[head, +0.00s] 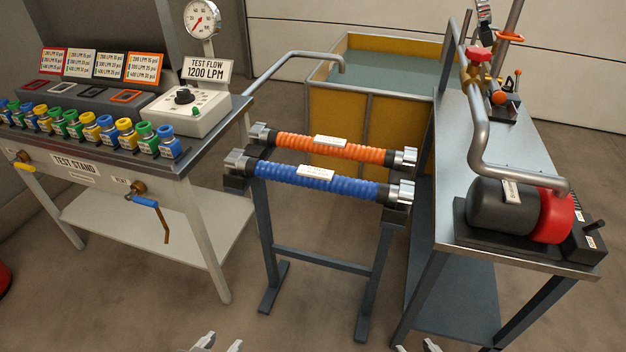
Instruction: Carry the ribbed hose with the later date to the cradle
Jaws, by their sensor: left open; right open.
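An orange ribbed hose (293,145) and a blue ribbed hose (290,173) lie side by side across a dark stand (265,220), the blue one nearer me. Both have silver end fittings. Each carries a white label, on the orange hose (329,142) and on the blue hose (316,171); the print is too small to read, so I cannot tell the dates. I cannot make out a separate cradle for certain. My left gripper (217,346) and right gripper (418,348) show only as open fingertips at the bottom edge, both empty and well short of the hoses.
The test stand (225,122) with bottles and a gauge (202,19) is at left. A yellow-walled water tank (330,112) stands behind the hoses. A metal table (455,135) with pipework and a red-and-black pump (503,208) is at right. Floor before the stand is clear.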

